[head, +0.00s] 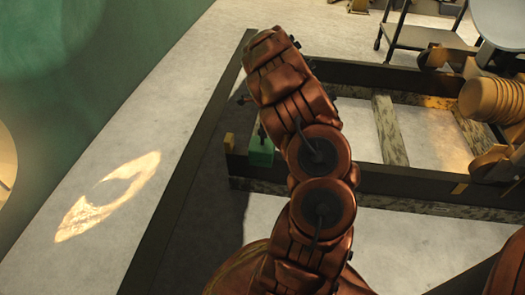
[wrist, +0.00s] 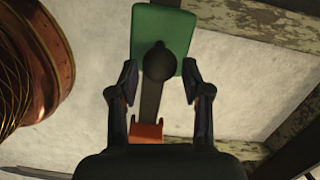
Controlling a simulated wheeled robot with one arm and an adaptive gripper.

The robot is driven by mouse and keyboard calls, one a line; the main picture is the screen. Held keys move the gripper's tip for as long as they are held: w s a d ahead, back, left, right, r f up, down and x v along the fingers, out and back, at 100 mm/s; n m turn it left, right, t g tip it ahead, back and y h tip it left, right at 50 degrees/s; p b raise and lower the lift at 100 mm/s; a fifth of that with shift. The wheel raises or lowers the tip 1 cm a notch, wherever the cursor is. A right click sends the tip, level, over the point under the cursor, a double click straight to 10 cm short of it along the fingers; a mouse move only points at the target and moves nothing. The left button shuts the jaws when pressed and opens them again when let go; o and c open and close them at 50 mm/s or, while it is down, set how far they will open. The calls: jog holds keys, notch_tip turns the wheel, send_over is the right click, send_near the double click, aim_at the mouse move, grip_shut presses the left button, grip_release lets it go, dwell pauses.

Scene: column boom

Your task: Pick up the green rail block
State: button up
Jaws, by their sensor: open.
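The green rail block (head: 261,151) sits on the dark rail at the near left corner of the frame in the head view, partly behind my arm. In the wrist view the green block (wrist: 150,24) is at the top centre, with a dark round knob (wrist: 159,62) on it. My gripper (wrist: 160,84) is open, its two fingers on either side of the knob's lower edge. No contact is visible. In the head view my gripper is mostly hidden behind my arm; a small dark tip shows left of the block.
A small yellow block (head: 229,142) is left of the green one. An orange piece (wrist: 147,132) lies on the rail between my fingers' bases. A copper-coloured coil (wrist: 30,65) is at left in the wrist view. A weathered beam (head: 389,130) crosses the frame. Pale floor (head: 110,130) lies left.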

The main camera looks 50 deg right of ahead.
aim_at(262, 144)
jog(key=f, duration=0.1)
jog(key=f+b, duration=0.1)
jog(key=f, duration=0.1)
jog(key=f+b, duration=0.1)
jog(key=f, duration=0.1)
jog(key=shift+w+a, duration=0.25)
grip_shut()
jog(key=shift+r, duration=0.1)
